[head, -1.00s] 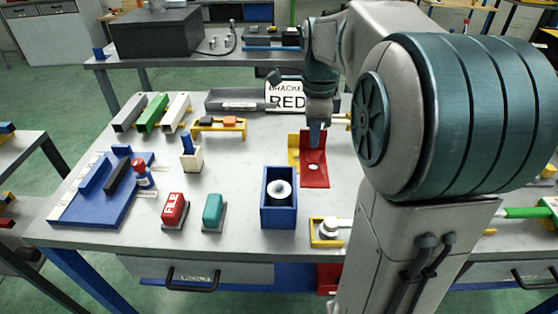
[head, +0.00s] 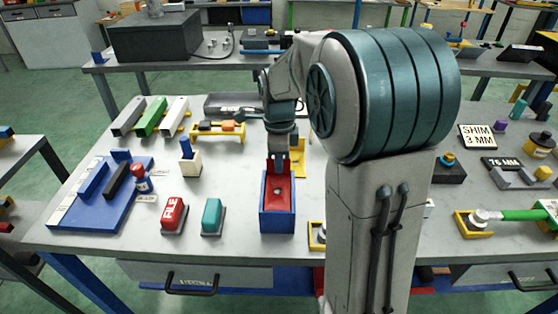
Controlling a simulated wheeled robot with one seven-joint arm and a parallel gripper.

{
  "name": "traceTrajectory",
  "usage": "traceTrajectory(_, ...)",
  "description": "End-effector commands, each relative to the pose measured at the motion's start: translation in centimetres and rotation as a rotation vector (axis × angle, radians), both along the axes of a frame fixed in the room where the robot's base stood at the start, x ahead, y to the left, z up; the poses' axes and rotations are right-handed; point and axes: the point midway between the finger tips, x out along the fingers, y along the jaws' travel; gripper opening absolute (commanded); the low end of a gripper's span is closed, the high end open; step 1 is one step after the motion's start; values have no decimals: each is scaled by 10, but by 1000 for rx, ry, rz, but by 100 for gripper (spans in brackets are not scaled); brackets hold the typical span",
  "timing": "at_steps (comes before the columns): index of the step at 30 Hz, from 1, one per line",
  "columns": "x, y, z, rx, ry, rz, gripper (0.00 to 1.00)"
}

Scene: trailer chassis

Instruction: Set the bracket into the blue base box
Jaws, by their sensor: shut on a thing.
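The blue base box (head: 278,222) stands on the table in front of my arm, its front wall and rims in view. The red bracket (head: 279,196) is at the box, its flat part with a pale hole showing between the blue walls. My gripper (head: 278,162) is above the back of the box and shut on the bracket's upright part. The bracket hides the white round piece inside the box. I cannot tell whether the bracket rests on the bottom or hangs a little above it.
A red block (head: 173,214) and a teal block (head: 213,214) stand left of the box. A yellow holder (head: 298,158) is behind it to the right, and another yellow holder (head: 316,236) is close on its right. A blue fixture board (head: 100,200) lies at the left.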

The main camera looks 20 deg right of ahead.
Motion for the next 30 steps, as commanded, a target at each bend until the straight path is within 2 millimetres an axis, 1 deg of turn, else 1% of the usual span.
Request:
traceTrajectory(6, 0, 0, -3, 0, -1, 0, 0)
traceTrajectory(8, 0, 0, -3, 0, 0, 0, 16)
traceTrajectory(9, 0, 0, -3, 0, 0, 0, 27)
traceTrajectory(17, 0, 0, -2, 0, 0, 0, 27)
traceTrajectory(20, 0, 0, 2, 0, 0, 0, 27)
traceTrajectory(23, 1, 0, 13, 0, -4, 0, 27)
traceTrajectory(26, 1, 0, 33, 0, -4, 0, 27)
traceTrajectory(30, 1, 0, 65, -1, -5, 0, 27)
